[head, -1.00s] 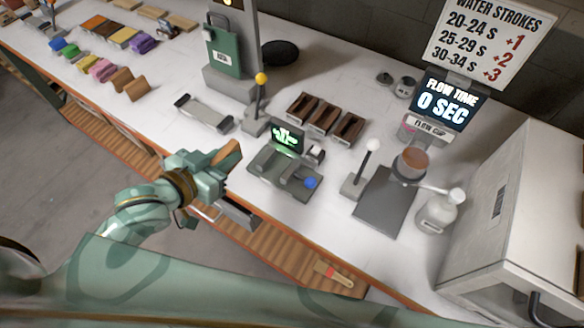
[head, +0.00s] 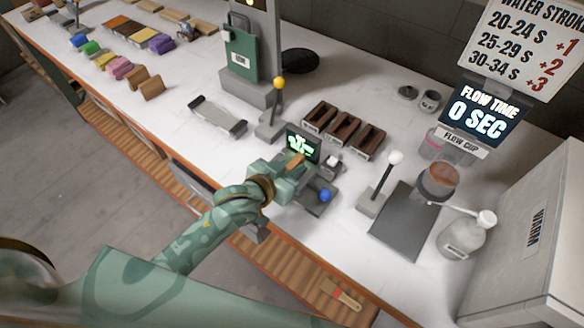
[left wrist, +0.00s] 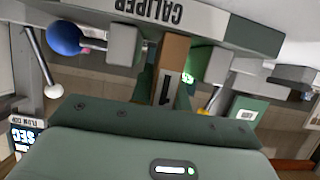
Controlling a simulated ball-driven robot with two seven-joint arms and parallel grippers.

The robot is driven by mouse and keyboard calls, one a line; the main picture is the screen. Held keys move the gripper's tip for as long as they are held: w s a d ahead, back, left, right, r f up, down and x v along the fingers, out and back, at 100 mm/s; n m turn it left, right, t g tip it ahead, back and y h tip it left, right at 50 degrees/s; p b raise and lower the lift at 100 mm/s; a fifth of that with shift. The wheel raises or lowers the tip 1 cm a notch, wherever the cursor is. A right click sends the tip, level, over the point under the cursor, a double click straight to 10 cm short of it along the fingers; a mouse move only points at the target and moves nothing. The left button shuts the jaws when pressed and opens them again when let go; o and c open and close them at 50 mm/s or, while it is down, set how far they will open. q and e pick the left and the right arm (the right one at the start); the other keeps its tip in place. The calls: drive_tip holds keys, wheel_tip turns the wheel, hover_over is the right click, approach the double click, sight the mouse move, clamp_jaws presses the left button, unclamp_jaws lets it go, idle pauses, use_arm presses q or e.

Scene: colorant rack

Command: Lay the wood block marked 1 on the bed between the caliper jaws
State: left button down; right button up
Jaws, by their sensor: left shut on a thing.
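The caliper station (head: 318,200) stands near the bench's front edge, with a lit green screen (head: 302,145) and a blue knob (head: 325,195). My left gripper (head: 292,168) is over it, shut on the wood block (head: 297,160). In the left wrist view the block (left wrist: 168,75) shows its mark 1, and the caliper's label bar (left wrist: 170,18) is upside down. The block's far end is between the two grey jaws (left wrist: 123,45) (left wrist: 211,65), with gaps visible at both sides. I cannot tell whether it touches the bed. My right gripper is not in view.
A yellow-topped lever (head: 278,85) and brown trays (head: 345,130) stand behind the caliper. A white-topped lever (head: 394,160) and a dark mat (head: 405,225) are to its right. A grey tray (head: 218,118) lies at the left, with clear bench around it.

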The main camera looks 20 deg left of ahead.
use_arm(q)
drive_tip(key=shift+r, duration=0.1)
drive_tip(key=c, duration=1.6)
unclamp_jaws()
drive_tip(key=p+v, duration=0.2)
drive_tip(key=v, duration=1)
